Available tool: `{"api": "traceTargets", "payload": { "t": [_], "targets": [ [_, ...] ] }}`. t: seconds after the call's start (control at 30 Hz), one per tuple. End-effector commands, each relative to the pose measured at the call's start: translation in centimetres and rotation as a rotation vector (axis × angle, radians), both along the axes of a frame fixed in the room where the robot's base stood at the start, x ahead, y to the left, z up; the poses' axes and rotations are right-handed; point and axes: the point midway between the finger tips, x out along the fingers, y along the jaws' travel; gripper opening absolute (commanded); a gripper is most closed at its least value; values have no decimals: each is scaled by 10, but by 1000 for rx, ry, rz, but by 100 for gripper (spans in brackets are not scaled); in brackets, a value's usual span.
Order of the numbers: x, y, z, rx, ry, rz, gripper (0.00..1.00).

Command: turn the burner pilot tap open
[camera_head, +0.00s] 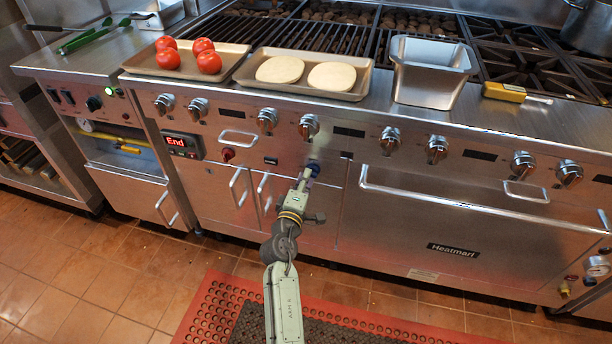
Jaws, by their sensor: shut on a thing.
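Metal burner knobs (308,127) line the panel above. An oven door handle (440,200) projects to the right, and cabinet handles (240,187) to the left. Trays with tomatoes (168,59) and flat rounds (280,70) and a steel pan (430,75) stand on top.

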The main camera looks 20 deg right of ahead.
Motion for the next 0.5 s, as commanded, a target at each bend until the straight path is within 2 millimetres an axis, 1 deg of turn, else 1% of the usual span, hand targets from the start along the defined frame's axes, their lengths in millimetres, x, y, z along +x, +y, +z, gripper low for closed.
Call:
{"api": "traceTargets", "payload": {
  "t": [0.2,0.5],
  "targets": [
    [0,1,-1,-91,62,0,0],
    [0,0,-2,-142,98,0,0]
  ]
}}
